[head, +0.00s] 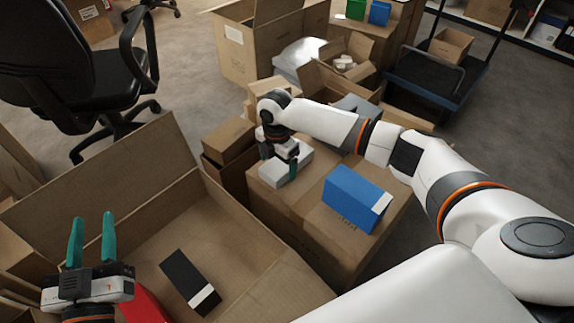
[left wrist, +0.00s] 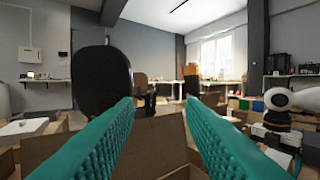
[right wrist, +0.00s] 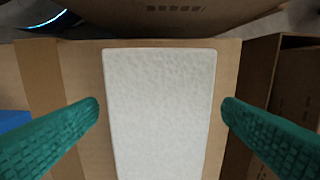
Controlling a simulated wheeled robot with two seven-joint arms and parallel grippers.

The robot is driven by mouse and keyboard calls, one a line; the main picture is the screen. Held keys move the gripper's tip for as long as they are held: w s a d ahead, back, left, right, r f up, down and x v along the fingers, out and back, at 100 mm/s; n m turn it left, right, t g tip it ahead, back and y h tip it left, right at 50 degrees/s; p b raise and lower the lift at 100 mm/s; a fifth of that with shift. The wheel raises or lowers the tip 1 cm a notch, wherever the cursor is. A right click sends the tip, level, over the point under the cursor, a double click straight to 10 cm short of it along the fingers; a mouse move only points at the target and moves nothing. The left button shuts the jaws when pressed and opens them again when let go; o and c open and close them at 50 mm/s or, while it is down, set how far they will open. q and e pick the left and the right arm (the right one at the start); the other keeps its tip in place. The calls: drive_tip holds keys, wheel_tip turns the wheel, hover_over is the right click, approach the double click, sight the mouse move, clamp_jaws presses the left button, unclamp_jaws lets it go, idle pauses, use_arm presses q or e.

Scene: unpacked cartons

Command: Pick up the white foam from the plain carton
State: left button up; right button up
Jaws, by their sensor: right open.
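The white foam (head: 300,164) is a pale rectangular block lying flat on top of a closed plain brown carton (head: 291,208). In the right wrist view the foam (right wrist: 160,120) fills the middle, with its lower end cut off by the frame. My right gripper (head: 279,163) points down over the foam, open and empty. Its two teal fingers stand apart, one on each side of the foam's long edges in the wrist view; I cannot tell how far above the carton top their tips are. My left gripper (head: 92,220) is open and empty, its fingers pointing up over the large open carton.
A blue box (head: 352,198) lies on the same carton, right of the foam. The large open carton (head: 150,165) at front left holds a black box (head: 188,280) and a red item (head: 142,306). More cartons and a blue cart (head: 430,80) stand behind.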

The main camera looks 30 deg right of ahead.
use_arm(q)
drive_tip(key=shift+s+d+r+t+h, duration=0.1)
drive_tip(key=shift+s+r+t+h, duration=0.15)
drive_tip(key=shift+r+t, duration=0.4)
drive_tip(key=shift+s+d+r+t+h, duration=0.1)
drive_tip(key=shift+r+t+h, duration=0.25)
drive_tip(key=shift+r, duration=0.5)
use_arm(e)
drive_tip(key=shift+f, duration=0.95)
drive_tip(key=c, duration=1)
drive_tip(key=shift+c, duration=0.2)
drive_tip(key=shift+r, duration=0.15)
